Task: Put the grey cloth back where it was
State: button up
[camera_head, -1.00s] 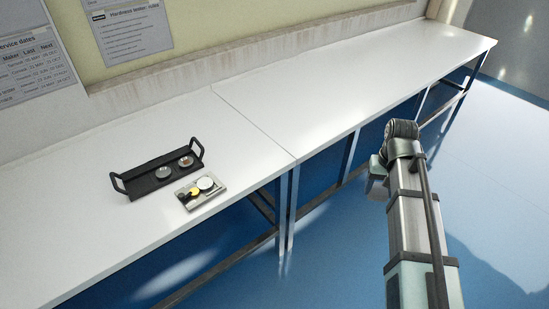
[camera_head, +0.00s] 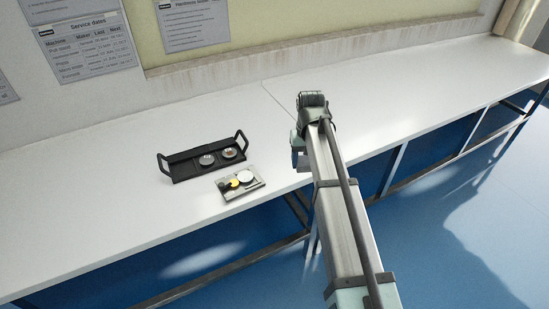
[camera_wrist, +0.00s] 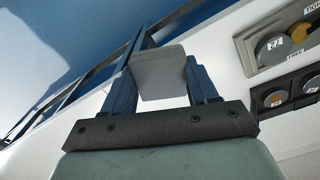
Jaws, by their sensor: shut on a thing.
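The grey cloth (camera_wrist: 160,78) shows in the wrist view as a flat grey piece between my two blue fingers. My gripper (camera_wrist: 161,68) is shut on it. In the head view my gripper (camera_head: 298,152) is near the front edge of the white bench, right of the black tray and the small grey plate. The arm partly hides it there, and I cannot make out the cloth clearly in that view.
On the white bench (camera_head: 110,215) stand a black two-handled tray (camera_head: 182,168) holding discs and, in front of it, a grey plate (camera_head: 229,193) with yellow and white discs. The bench right of my arm is clear. Notices hang on the wall behind.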

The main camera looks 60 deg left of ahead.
jog(key=s+a+n, duration=0.1)
jog(key=s+a, duration=0.4)
jog(key=a, duration=0.4)
jog(key=r+n, duration=0.1)
jog(key=n, duration=0.2)
send_over(275, 158)
jog(key=shift+a+f, duration=0.1)
jog(key=shift+f, duration=4.6)
jog(key=shift+f, duration=0.15)
jog(key=o, duration=1.1)
notch_tip(275, 158, up, 12)
jog(key=shift+r, duration=0.2)
